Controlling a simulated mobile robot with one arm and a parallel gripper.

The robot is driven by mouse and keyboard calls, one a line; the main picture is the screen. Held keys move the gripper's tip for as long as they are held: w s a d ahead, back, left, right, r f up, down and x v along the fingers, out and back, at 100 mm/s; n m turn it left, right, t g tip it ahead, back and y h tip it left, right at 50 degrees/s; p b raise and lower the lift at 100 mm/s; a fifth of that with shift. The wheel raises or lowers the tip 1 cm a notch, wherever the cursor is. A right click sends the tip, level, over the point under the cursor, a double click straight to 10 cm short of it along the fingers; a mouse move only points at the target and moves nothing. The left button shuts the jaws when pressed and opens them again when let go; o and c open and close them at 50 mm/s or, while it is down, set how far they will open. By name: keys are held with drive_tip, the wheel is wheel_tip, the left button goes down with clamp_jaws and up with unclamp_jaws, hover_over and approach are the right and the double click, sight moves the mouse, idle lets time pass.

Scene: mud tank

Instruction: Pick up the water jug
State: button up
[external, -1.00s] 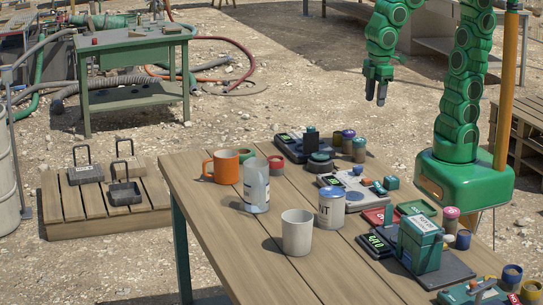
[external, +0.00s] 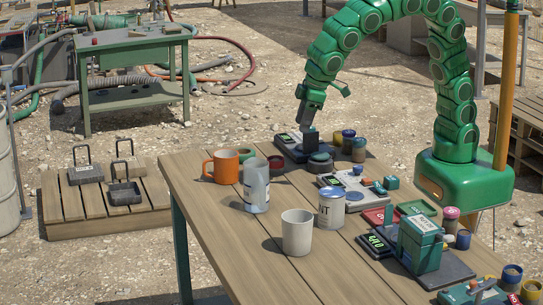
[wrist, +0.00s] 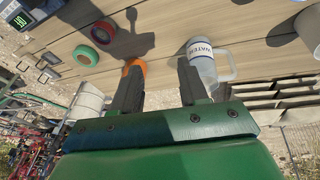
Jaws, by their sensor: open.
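The water jug (external: 256,187) is a pale translucent vessel standing on the wooden table, between the orange mug and the white cup. In the wrist view the jug (wrist: 203,66) shows its lettered label and a handle on its right side. My gripper (external: 308,122) is above the far side of the table, behind and to the right of the jug in the external view. In the wrist view my gripper (wrist: 160,70) is open and empty, with the jug just beyond its right finger. The fingers appear apart from the jug.
The orange mug (external: 221,166) stands behind the jug; the white cup (external: 297,232) and a labelled can (external: 331,208) stand in front. Scales (external: 345,184) and small jars crowd the table's right side. The front left is bare.

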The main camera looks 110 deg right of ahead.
sight(258, 190)
drive_tip(key=w+a+f+m+t, duration=0.1)
drive_tip(key=w+a+f, duration=0.3)
drive_tip(key=w+a, duration=0.25)
drive_tip(key=w+a+f+m, duration=0.1)
drive_tip(key=w+a+f, duration=0.3)
drive_tip(key=w+a, duration=0.25)
drive_tip(key=shift+y, duration=0.4)
drive_tip(key=shift+d+x, duration=0.2)
drive_tip(key=shift+x, duration=0.9)
drive_tip(key=shift+d+x, duration=0.15)
drive_tip(key=shift+x, duration=1)
drive_tip(key=shift+d+x, duration=0.2)
drive_tip(key=shift+x, duration=0.9)
drive_tip(key=shift+w+d+f, duration=0.1)
drive_tip(key=shift+w+f, duration=0.1)
drive_tip(key=shift+f, duration=0.45)
drive_tip(key=shift+c, duration=0.2)
clamp_jaws()
